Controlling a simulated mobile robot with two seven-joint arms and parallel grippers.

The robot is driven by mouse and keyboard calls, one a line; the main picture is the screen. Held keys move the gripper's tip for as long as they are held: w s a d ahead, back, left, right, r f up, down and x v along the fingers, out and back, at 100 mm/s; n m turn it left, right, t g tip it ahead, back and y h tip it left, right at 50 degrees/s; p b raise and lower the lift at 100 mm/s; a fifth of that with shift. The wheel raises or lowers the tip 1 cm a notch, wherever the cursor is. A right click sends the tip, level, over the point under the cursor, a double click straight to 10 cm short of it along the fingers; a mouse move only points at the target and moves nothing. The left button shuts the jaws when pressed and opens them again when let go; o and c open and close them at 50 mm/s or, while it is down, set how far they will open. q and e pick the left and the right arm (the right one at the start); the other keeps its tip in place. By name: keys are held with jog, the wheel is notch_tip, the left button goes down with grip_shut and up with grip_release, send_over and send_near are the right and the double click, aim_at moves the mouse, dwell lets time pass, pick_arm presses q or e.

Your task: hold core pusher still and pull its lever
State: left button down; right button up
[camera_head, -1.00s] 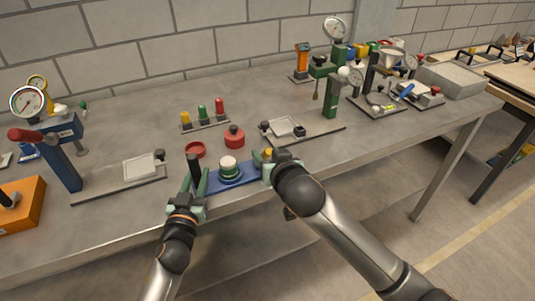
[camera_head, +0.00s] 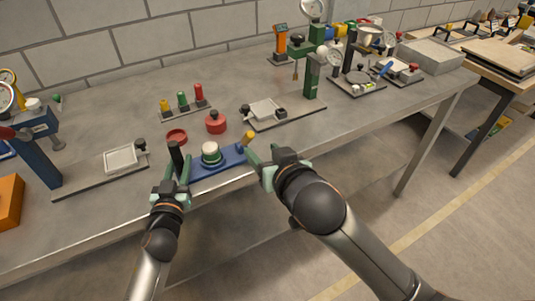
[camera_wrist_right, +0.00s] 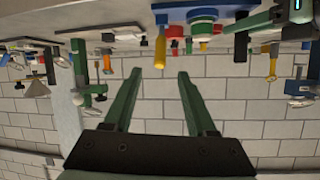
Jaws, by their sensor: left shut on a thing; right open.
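The core pusher has a blue base (camera_head: 203,167) at the table's front edge, with a green and white round piece (camera_head: 211,153) on it. A black upright post (camera_head: 175,155) stands at its left end and a yellow-tipped lever (camera_head: 248,137) at its right end. My left gripper (camera_head: 179,170) is shut on the black post. My right gripper (camera_head: 262,158) is open and empty, just right of and nearer than the lever. In the right wrist view, upside down, the yellow lever (camera_wrist_right: 160,50) shows between and beyond the fingertips (camera_wrist_right: 159,75).
A red ring (camera_head: 176,137) and a red round part (camera_head: 216,122) lie behind the pusher. A rack with several coloured pegs (camera_head: 184,105) stands further back. A flat plate with a tray (camera_head: 265,110) lies behind my right gripper. The tabletop between is bare.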

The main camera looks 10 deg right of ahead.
jog(key=shift+v, duration=0.95)
pick_arm(q)
jog(key=c, duration=0.5)
grip_release()
jog(key=s, duration=0.4)
jog(key=s+a, duration=0.1)
jog(key=s, duration=0.3)
jog(key=s+a, duration=0.1)
jog(key=s, duration=0.3)
jog(key=shift+a, duration=0.2)
